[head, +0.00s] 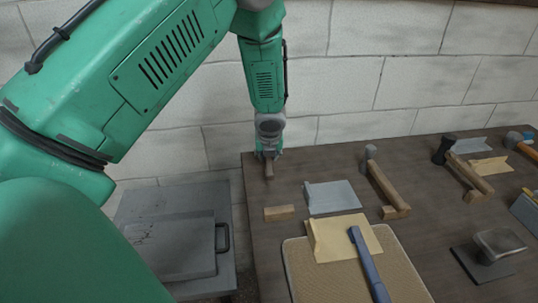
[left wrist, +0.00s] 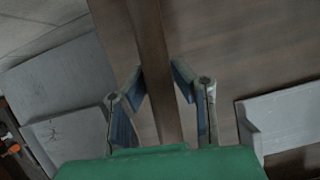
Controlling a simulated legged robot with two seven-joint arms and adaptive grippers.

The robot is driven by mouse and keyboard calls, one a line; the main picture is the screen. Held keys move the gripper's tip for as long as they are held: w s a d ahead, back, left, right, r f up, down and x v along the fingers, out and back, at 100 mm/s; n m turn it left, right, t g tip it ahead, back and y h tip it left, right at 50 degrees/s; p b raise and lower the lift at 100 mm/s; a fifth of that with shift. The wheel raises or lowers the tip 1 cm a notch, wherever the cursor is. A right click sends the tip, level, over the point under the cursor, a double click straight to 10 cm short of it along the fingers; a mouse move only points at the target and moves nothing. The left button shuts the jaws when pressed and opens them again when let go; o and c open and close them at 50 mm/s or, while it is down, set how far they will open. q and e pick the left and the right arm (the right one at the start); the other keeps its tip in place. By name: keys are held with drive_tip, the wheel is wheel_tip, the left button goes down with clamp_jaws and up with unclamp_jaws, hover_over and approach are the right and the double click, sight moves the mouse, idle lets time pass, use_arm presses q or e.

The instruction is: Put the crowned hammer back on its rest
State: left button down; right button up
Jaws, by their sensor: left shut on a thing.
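My left gripper (head: 268,154) is at the back left corner of the bench, pointing down. It is shut on a brown wooden handle (head: 268,169), whose lower end shows just below the fingers. In the left wrist view the handle (left wrist: 151,35) runs between the two fingers (left wrist: 163,82). No head shows on this piece, so I cannot tell if it is the crowned hammer. A small wooden block (head: 279,213), possibly a rest, lies in front of the gripper. A grey-headed hammer (head: 383,182) and a black-headed hammer (head: 462,168) lie on wooden supports further right. My right gripper is out of view.
A grey bent plate (head: 333,197) and a tan one (head: 343,236) stand on the bench (head: 262,240). A blue bar (head: 367,262) lies over the tan plate and a woven mat (head: 408,283). A grey case (head: 175,250) stands lower left. A block wall (head: 345,95) is behind.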

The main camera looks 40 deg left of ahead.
use_arm(q)
drive_tip(key=shift+f+b, duration=0.8)
drive_tip(key=shift+f, duration=0.5)
idle(0.4)
drive_tip(key=c, duration=1.3)
unclamp_jaws()
drive_tip(key=shift+r, duration=0.1)
drive_tip(key=v, duration=1.1)
drive_tip(key=shift+d+r, duration=0.1)
drive_tip(key=shift+r, duration=0.25)
drive_tip(key=shift+s+f, duration=0.1)
